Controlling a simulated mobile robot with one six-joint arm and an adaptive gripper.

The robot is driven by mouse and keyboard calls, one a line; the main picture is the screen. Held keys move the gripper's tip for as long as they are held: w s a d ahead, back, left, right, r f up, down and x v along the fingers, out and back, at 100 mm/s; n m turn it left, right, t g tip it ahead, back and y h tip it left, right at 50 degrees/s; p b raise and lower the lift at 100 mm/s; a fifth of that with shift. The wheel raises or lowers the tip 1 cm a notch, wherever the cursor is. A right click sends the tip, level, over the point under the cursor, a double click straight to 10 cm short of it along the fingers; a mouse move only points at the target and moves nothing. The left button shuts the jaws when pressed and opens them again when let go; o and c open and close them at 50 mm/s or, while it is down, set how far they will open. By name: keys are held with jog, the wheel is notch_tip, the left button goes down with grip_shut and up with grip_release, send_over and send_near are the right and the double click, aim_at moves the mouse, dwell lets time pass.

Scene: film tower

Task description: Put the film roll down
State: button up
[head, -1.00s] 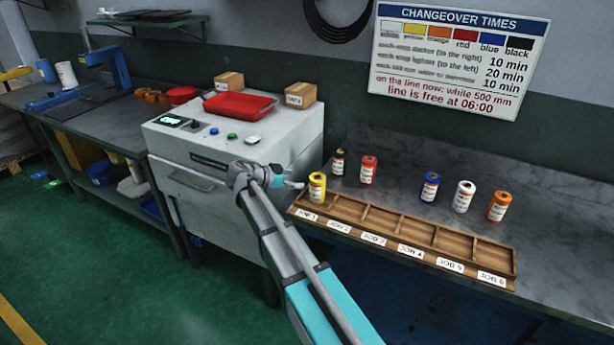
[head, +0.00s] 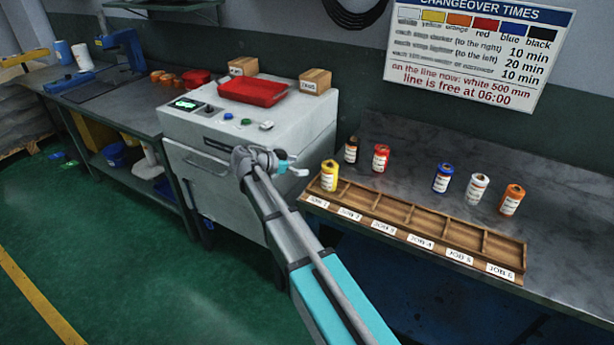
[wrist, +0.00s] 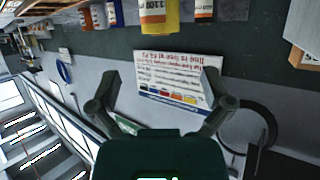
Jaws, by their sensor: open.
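The yellow film roll (head: 330,176) stands upright in the leftmost compartment, at the JOB 1 label, of the wooden tray (head: 455,238). My gripper (head: 300,172) is just left of the roll, with a small gap between them. In the wrist view, which is upside down, my gripper (wrist: 161,82) has its two fingers spread wide with nothing between them. The yellow roll (wrist: 158,14) shows there at the top edge, beyond the fingertips and partly cut off.
Behind the tray stand a black roll (head: 351,150), a red roll (head: 381,158), a blue roll (head: 443,178), a white roll (head: 476,188) and an orange roll (head: 512,200). The other tray compartments look empty. A grey machine (head: 245,150) with a red tray (head: 252,92) stands at the left.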

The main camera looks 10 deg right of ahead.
jog(key=s+d+f+n+g+y, duration=0.1)
jog(key=s+d+f+n+y, duration=0.2)
jog(key=s, duration=0.5)
jog(key=s+d+f+n+g+y, duration=0.2)
jog(key=s+d+f+n+y, duration=0.2)
jog(key=s, duration=0.4)
jog(key=s+d+f+n+g+y, duration=0.1)
jog(key=s+d+f+n+y, duration=0.2)
jog(key=s+n, duration=0.4)
jog(key=s+f+y, duration=0.1)
jog(key=s+y, duration=0.1)
jog(key=shift+d+f+g+y, duration=0.25)
jog(key=shift+d+g+y, duration=0.05)
jog(key=shift+s+r, duration=0.1)
jog(key=shift+r, duration=0.05)
notch_tip(320, 180, up, 8)
jog(key=p, duration=0.8)
